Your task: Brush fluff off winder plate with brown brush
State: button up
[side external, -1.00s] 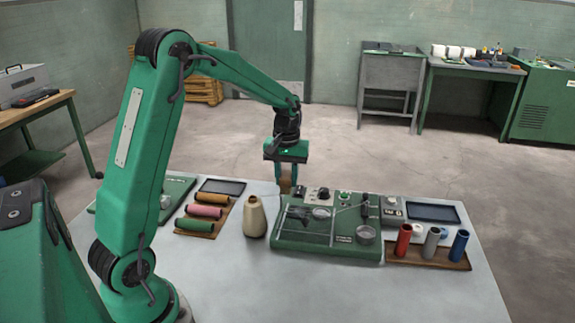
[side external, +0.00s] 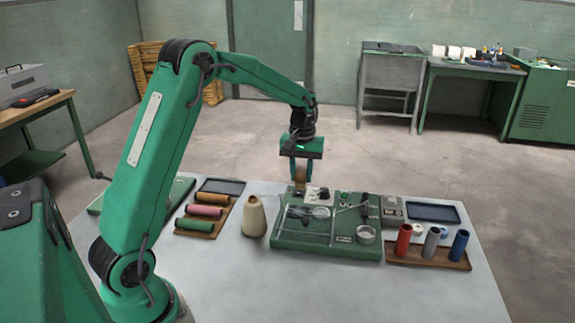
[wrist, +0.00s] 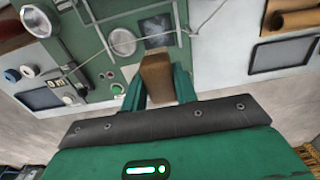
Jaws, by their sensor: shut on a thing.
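My gripper (side external: 301,181) is shut on a brown brush (wrist: 156,76), which points down between the fingers. In the side view the brush (side external: 300,177) hangs at the far left edge of the green winder (side external: 287,243), close above it; I cannot tell whether it touches. My fingers and the brush hide part of the winder's far edge.
A cream cone (side external: 254,217) stands left of the winder. Left of that, a brown tray (side external: 196,234) holds coloured spools. A brown tray (side external: 430,258) with red, grey and blue tubes stands right. A dark tray (side external: 432,212) lies behind. The front of the table (side external: 300,290) is clear.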

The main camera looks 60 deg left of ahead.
aim_at(300, 176)
jog(key=shift+f, duration=2.95)
notch_tip(300, 176, down, 2)
jog(key=shift+s+d, duration=1.05)
jog(key=shift+c, duration=0.3)
jog(key=shift+w+a, duration=1)
jog(key=shift+s+d, duration=1)
jog(key=shift+s, duration=0.05)
jog(key=shift+w+a, duration=1.1)
jog(key=shift+w, duration=0.05)
jog(key=shift+s+d+r, duration=0.1)
jog(key=shift+s+d, duration=1.05)
jog(key=shift+r, duration=4.1)
